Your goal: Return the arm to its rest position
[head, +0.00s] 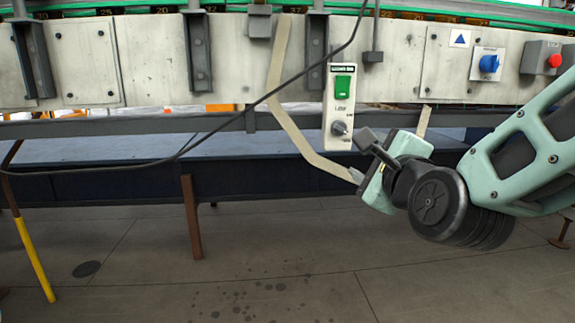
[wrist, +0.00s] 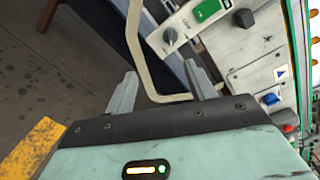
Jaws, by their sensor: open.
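My gripper (head: 357,172) is at the right of the middle in the head view, at the end of my pale green arm, which comes in from the right edge. It is in front of the conveyor frame, just below the switch panel (head: 340,105) with a green rocker and a grey knob. In the wrist view my gripper (wrist: 160,87) shows two grey fingers spread wide apart with nothing held between them. The same switch panel (wrist: 190,24) shows beyond the fingers, with a bent beige strip (wrist: 135,45) behind the gap.
The grey conveyor side (head: 150,60) spans the top, with a blue knob (head: 489,64) and a red button (head: 554,61) at right. A black cable (head: 225,122) hangs across. A brown leg (head: 192,222) and yellow post (head: 35,260) stand at left. The front floor (head: 250,270) is clear.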

